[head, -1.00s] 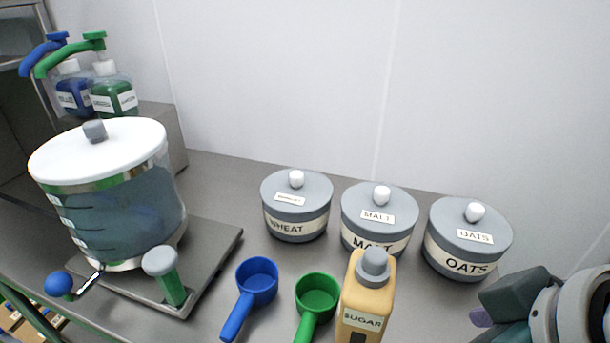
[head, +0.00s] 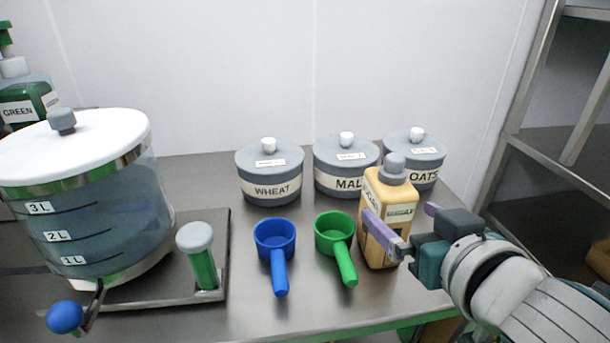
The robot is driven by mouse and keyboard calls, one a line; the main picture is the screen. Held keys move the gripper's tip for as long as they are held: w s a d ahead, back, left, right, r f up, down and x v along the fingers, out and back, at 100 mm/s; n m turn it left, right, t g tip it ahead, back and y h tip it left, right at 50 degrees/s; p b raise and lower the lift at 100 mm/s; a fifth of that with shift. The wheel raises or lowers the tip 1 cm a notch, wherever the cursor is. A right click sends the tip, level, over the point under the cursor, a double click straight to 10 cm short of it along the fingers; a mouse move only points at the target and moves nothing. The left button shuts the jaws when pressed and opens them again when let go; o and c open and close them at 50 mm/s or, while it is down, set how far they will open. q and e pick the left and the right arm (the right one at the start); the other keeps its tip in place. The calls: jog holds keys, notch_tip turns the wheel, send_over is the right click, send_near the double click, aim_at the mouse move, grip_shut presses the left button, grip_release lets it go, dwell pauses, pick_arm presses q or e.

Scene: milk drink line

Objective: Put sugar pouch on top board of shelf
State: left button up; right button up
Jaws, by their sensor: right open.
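The sugar pouch (head: 388,205) is a tan bottle-shaped container with a grey cap and a white label. It stands upright on the steel table at the right of the scoops. My right gripper (head: 402,228) is open, with its purple fingers at the pouch; one finger overlaps the pouch's front and the other is at its right side. I cannot tell whether they touch it. The metal shelf (head: 510,140) stands at the right edge of the view; which board is the top one cannot be told. My left gripper is out of view.
Wheat (head: 269,172), malt (head: 345,165) and oats (head: 413,158) canisters stand behind the pouch. A blue scoop (head: 275,240) and a green scoop (head: 336,234) lie to its left. A large dispenser tank (head: 85,200) fills the left. The table's right edge is close to the pouch.

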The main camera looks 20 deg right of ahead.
jog(key=x, duration=0.5)
jog(key=b+x, duration=0.1)
jog(key=x, duration=0.1)
jog(key=shift+d, duration=0.3)
jog(key=shift+c, duration=0.4)
grip_shut()
jog(key=shift+w, duration=0.1)
